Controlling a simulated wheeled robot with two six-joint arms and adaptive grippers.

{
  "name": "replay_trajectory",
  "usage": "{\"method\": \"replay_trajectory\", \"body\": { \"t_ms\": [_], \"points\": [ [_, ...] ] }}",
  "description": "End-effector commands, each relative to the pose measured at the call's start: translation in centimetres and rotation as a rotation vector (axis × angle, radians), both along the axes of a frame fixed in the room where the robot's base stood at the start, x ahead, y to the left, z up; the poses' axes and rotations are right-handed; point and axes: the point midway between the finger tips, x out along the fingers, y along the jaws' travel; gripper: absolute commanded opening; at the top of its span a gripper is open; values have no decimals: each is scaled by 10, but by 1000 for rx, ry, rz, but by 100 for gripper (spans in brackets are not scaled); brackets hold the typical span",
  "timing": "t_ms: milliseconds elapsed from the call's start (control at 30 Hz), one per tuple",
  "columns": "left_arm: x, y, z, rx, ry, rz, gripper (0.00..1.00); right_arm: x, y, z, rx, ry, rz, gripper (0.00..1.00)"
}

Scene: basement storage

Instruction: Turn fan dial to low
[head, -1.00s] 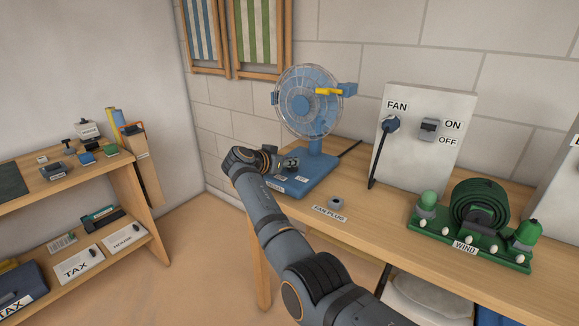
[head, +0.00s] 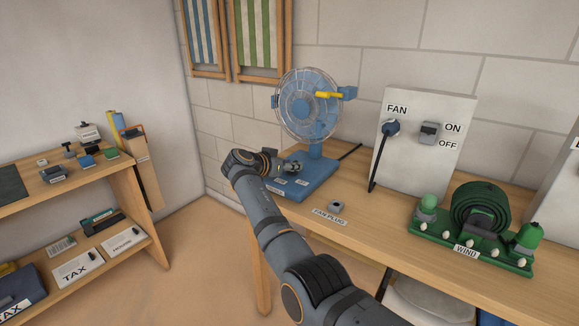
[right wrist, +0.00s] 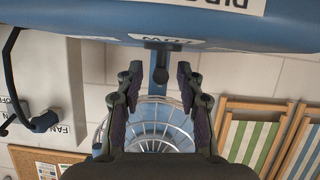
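The blue fan (head: 308,105) stands upright on the wooden bench, with small white labels on the front of its base (head: 318,180). My right gripper (head: 294,166) is over the left part of the base. In the right wrist view the picture is upside down: a dark knob, seemingly the dial (right wrist: 160,46), shows beside the LOW label (right wrist: 166,40) on the fan base. My right gripper (right wrist: 158,84) has its fingers apart, with the knob just beyond their tips and nothing between them. The dial is hidden in the head view. My left gripper is not in view.
A small grey piece (head: 336,205) lies by the FAN PLUG label. A green WIND hose unit (head: 480,215) stands to the right. Shelves (head: 70,178) are at left.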

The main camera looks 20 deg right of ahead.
Motion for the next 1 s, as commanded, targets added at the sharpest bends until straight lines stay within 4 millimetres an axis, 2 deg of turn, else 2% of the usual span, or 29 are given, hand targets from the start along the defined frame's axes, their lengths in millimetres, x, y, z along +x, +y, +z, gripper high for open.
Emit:
{"method": "replay_trajectory", "body": {
  "t_ms": [400, 567, 867, 1000],
  "points": [
    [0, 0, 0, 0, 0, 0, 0, 0, 0, 82, 1, -3, -1, 37],
    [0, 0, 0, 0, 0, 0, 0, 0, 0, 96, 1, -1, 0, 37],
    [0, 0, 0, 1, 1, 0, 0, 0, 0, 98, 0, 0, 0, 37],
    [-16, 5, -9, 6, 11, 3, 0, 0, 0, 118, 1, -1, 0, 37]
  ]
}}
